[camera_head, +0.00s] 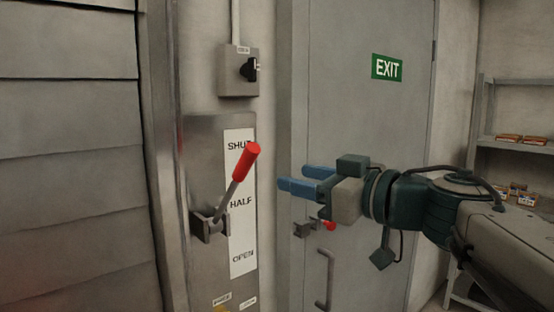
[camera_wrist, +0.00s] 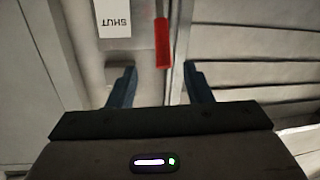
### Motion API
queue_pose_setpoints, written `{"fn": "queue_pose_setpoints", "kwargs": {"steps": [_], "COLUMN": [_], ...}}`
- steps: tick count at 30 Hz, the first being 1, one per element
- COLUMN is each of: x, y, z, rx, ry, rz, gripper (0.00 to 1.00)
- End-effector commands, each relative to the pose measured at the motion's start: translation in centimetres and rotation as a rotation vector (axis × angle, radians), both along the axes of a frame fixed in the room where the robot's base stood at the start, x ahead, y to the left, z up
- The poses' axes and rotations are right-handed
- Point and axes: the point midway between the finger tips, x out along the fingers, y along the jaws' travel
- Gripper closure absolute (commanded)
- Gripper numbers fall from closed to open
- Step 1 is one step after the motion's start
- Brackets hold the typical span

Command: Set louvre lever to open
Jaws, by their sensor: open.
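The louvre lever (camera_head: 240,172) has a red grip on a grey rod. It pivots from a bracket (camera_head: 208,226) on a metal plate and tilts up and to the right, its grip beside the SHUT mark. A white label strip (camera_head: 243,215) reads SHUT, HALF and OPEN from top to bottom. My gripper (camera_head: 299,179) has blue fingers, open and empty, to the right of the lever and apart from it. In the wrist view the red grip (camera_wrist: 162,44) lies beyond and between the open fingertips (camera_wrist: 158,75), and the label appears upside down.
A grey box with a black knob (camera_head: 249,69) is on the wall above the plate. The louvre slats (camera_head: 70,150) are at the left. Behind my gripper is a grey door (camera_head: 345,105) with an EXIT sign and handle (camera_head: 323,280). Shelves (camera_head: 510,149) stand at the right.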

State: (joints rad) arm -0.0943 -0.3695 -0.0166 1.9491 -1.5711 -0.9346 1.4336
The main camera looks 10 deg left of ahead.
Motion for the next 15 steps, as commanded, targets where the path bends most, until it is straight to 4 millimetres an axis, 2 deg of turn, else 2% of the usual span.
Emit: {"fn": "queue_pose_setpoints", "kwargs": {"steps": [5, 15], "x": [1.0, 4.9], "y": [2.3, 8.2], "z": [0.0, 0.0], "rx": [0.0, 0.001], "ry": [0.005, 0.003], "rz": [0.013, 0.006], "gripper": [0.54, 0.54]}}
